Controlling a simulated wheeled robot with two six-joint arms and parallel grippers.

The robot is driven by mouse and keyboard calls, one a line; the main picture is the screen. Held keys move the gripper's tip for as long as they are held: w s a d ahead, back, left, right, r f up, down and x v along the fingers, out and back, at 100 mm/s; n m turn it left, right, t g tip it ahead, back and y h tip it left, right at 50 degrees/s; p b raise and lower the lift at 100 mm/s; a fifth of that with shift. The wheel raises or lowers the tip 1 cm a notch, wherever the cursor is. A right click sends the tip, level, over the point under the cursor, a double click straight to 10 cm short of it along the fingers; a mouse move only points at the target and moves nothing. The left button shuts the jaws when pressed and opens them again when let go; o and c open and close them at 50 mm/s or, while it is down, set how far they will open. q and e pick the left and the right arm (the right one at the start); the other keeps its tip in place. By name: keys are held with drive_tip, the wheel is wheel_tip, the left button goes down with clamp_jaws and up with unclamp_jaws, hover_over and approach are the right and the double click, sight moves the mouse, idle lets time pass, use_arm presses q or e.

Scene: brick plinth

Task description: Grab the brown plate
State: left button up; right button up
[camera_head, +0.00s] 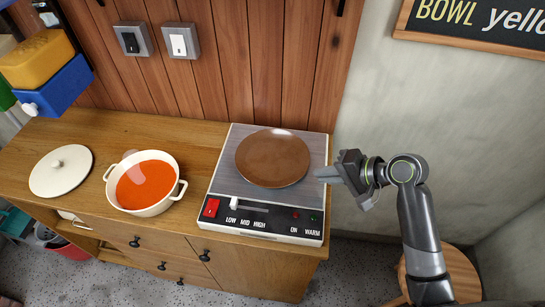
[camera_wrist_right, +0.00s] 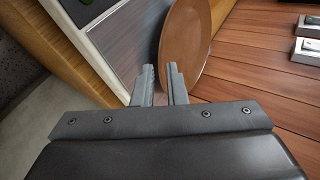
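The brown plate (camera_head: 272,158) lies on the grey top of a hot plate (camera_head: 231,178) on the wooden cabinet. In the right wrist view the plate (camera_wrist_right: 192,40) shows from its rim side, just beyond the fingers. My right gripper (camera_head: 322,174) is at the plate's right edge, pointing left. In the wrist view its two fingers (camera_wrist_right: 161,74) are apart with a narrow gap, and the plate's rim shows by the gap. I cannot tell whether they touch the rim. My left gripper is in neither view.
A cream pot of red soup (camera_head: 146,184) and its lid (camera_head: 61,171) stand left of the hot plate. A wooden wall with switches (camera_head: 181,41) rises behind. A yellow sponge (camera_head: 36,62) and blue holder (camera_head: 55,88) hang upper left. A round wooden stool (camera_head: 462,262) stands lower right.

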sight(301, 176)
drive_tip(key=shift+p+x, duration=0.7)
drive_tip(key=shift+x, duration=2.5)
drive_tip(key=shift+w+r, duration=0.1)
drive_tip(key=shift+w, duration=0.1)
clamp_jaws()
drive_tip(key=shift+r, duration=0.1)
